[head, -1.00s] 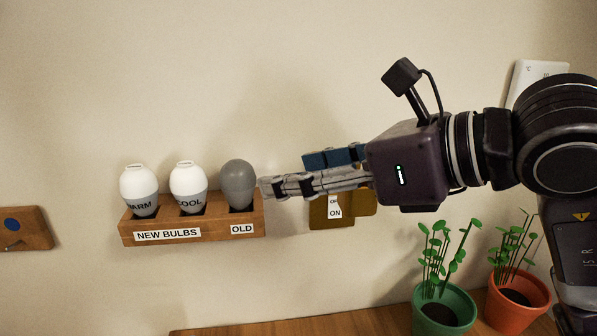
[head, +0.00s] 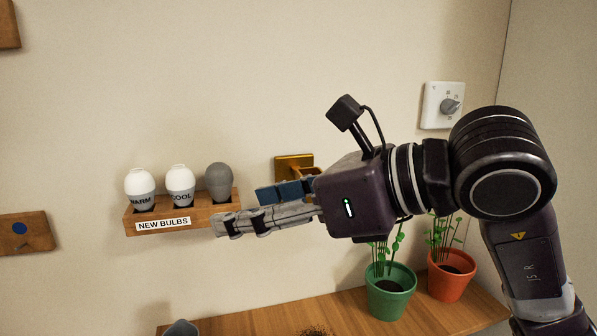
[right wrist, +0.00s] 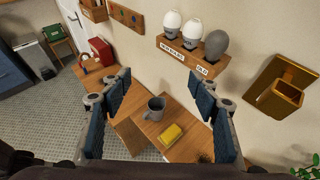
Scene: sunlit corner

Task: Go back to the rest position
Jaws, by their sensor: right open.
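My right gripper (head: 238,210) is open and empty in front of the wall. In the head view its fingers point left and overlap the right end of the wooden bulb rack (head: 160,228), hiding its OLD label. In the right wrist view, the open jaws (right wrist: 160,100) have nothing between the pads. The rack holds a white WARM bulb (head: 140,188), a white COOL bulb (head: 181,185) and a dark grey bulb (head: 219,182). The right arm reaches in from the right. My left gripper is not in view.
Below is a wooden shelf (head: 250,322) with a grey mug (right wrist: 155,108), a yellow sponge (right wrist: 170,133), a green pot (head: 390,295) and an orange pot (head: 450,283) with plants. A brass holder (head: 293,163) and a dial (head: 450,106) are on the wall.

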